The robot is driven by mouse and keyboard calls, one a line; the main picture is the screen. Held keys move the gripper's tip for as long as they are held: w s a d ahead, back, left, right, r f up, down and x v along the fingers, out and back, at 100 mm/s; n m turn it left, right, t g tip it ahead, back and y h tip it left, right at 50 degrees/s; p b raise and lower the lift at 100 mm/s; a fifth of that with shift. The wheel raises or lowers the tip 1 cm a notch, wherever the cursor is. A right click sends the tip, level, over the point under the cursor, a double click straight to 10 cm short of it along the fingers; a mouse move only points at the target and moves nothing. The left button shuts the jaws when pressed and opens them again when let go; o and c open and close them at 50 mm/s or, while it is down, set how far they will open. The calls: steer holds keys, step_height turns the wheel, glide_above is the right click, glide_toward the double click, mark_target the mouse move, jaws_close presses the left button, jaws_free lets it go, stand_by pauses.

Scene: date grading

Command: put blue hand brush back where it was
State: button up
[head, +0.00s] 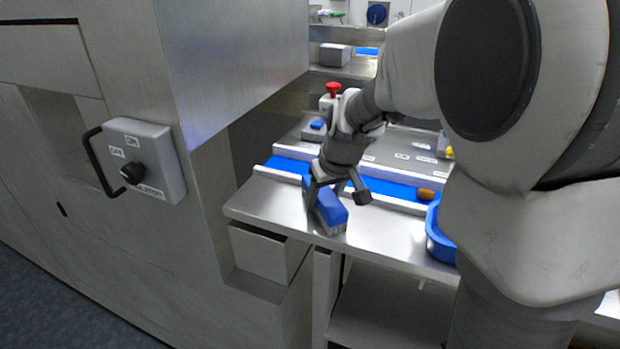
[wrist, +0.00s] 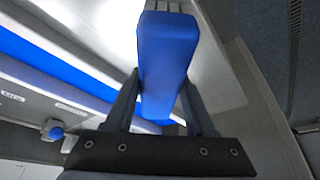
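The blue hand brush (head: 331,213) has a blue body and pale grey bristles below. It is at the near left part of the steel table, close to its front edge. In the wrist view the brush (wrist: 166,62) lies lengthwise between the two dark fingers. My gripper (head: 324,188) reaches down over the brush's far end. In the wrist view, my gripper (wrist: 161,92) has a finger close against each side of the brush, and it looks shut on it. I cannot tell whether the bristles touch the table.
The steel table (head: 270,205) has bare room left of the brush. Behind runs a blue belt (head: 390,188) with a brown date (head: 426,194) on it. A blue tub (head: 437,238) stands to the right. A steel cabinet with a switch box (head: 150,160) is on the left.

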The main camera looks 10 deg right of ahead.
steer(key=o, duration=0.5)
steer(key=shift+c, duration=0.2)
steer(key=shift+r, duration=0.1)
steer(key=shift+r, duration=0.2)
steer(key=v, duration=1)
steer(key=shift+s+d+r, duration=0.1)
steer(key=shift+r, duration=0.2)
steer(key=s+f+m+t, duration=0.1)
steer(key=s+f+m, duration=0.1)
steer(key=s, duration=1.7)
steer(key=shift+a+f+h, duration=0.2)
steer(key=shift+a+h, duration=0.2)
steer(key=shift+a, duration=0.05)
steer(key=shift+s, duration=0.1)
